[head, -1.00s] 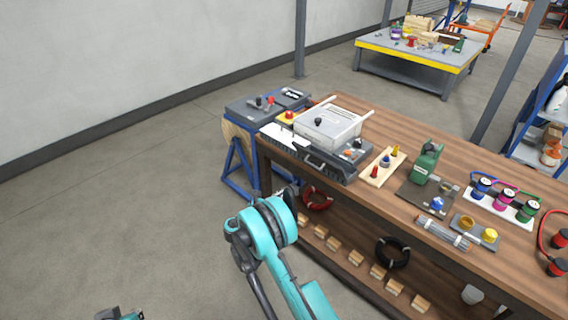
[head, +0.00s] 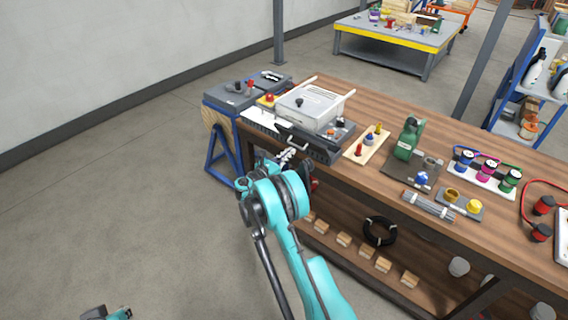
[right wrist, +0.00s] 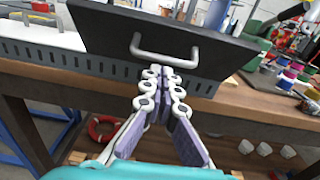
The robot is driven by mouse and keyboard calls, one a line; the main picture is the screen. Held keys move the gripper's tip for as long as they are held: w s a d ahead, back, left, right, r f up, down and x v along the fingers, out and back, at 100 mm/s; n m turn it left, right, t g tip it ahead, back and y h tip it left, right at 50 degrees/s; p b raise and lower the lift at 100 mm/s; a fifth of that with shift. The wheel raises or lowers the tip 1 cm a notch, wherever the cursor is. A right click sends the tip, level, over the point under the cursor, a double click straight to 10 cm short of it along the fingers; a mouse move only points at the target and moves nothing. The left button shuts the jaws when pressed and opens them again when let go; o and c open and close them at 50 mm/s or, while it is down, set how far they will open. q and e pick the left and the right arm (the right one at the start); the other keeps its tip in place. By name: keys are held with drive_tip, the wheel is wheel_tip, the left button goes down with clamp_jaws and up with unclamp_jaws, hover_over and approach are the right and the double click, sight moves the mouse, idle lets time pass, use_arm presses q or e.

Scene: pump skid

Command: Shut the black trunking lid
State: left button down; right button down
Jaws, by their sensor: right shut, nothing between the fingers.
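The black trunking lid (right wrist: 158,38) is a long dark panel with a grey bar handle (right wrist: 165,52). In the right wrist view it stands tilted up over the slotted grey trunking (right wrist: 60,56) at the bench's front edge. In the head view the lid (head: 309,142) is partly behind my right arm. My right gripper (right wrist: 163,72) is shut and empty, its tips just below the handle; I cannot tell whether they touch the lid. It also shows in the head view (head: 288,154).
A pale lidded box (head: 307,105) sits behind the trunking. A blue-legged stand (head: 222,140) adjoins the bench's left end.

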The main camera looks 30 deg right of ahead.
drive_tip(key=shift+d+r, duration=0.15)
idle(0.3)
drive_tip(key=shift+w+d+r+y+p, duration=0.1)
drive_tip(key=shift+r+y+p, duration=0.3)
drive_tip(key=shift+p, duration=0.1)
drive_tip(key=shift+d+r+p, duration=0.1)
drive_tip(key=shift+r+p, duration=0.2)
drive_tip(key=shift+p, duration=0.1)
